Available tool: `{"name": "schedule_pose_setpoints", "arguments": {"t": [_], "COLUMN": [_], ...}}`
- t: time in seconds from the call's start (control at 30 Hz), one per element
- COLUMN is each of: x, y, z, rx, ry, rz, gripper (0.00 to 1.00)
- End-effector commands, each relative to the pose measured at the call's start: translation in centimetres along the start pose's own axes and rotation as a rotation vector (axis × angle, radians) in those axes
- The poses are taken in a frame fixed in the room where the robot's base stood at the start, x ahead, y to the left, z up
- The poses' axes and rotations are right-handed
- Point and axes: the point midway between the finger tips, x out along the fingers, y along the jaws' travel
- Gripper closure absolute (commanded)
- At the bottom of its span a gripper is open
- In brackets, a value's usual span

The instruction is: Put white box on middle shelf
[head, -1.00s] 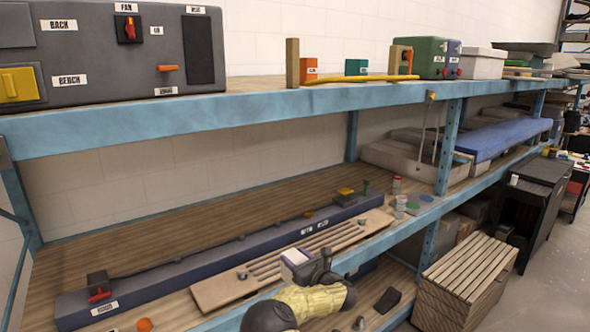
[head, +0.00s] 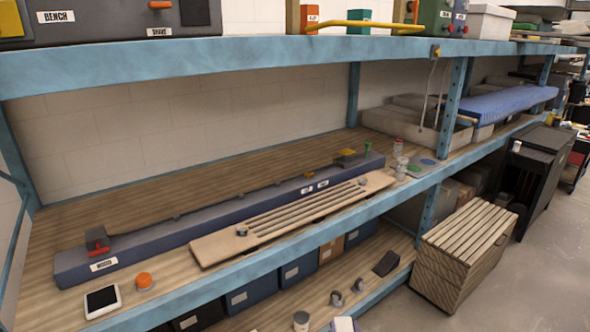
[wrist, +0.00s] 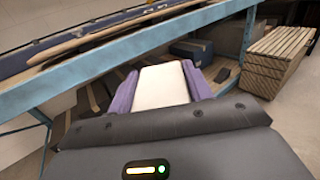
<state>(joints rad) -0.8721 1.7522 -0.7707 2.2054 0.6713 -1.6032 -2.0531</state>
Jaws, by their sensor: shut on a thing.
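The white box (wrist: 162,87) is held between the two purple fingers of my gripper (wrist: 160,88) in the wrist view. Its pale top face shows there; its underside is hidden. In the head view only a small part of the white box (head: 343,325) shows at the bottom edge, and most of my gripper is out of frame. The middle shelf (head: 150,215) is a wooden deck with a blue front beam. In the wrist view my gripper and the box are in front of the rack, with the blue beam (wrist: 130,68) beyond them.
On the middle shelf are a long blue-grey bar (head: 215,213), a slatted board (head: 290,222), a white tablet (head: 102,300) and an orange-topped jar (head: 144,281). Bare wood lies behind the bar. Bins (head: 298,269) stand below. A slatted crate (head: 465,250) stands on the floor at right.

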Motion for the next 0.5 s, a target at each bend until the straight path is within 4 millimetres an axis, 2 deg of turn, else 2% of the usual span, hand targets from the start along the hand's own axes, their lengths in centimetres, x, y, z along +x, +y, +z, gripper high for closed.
{"name": "schedule_pose_setpoints", "arguments": {"t": [0.03, 0.13, 0.5], "x": [-0.9, -1.7, -2.0], "y": [-0.5, -1.0, -1.1], "z": [-0.2, 0.0, -0.3], "rx": [-0.003, 0.000, 0.003], "ry": [0.000, -0.001, -0.001], "rz": [-0.012, -0.022, -0.022], "gripper": [0.78, 0.78, 0.78]}}
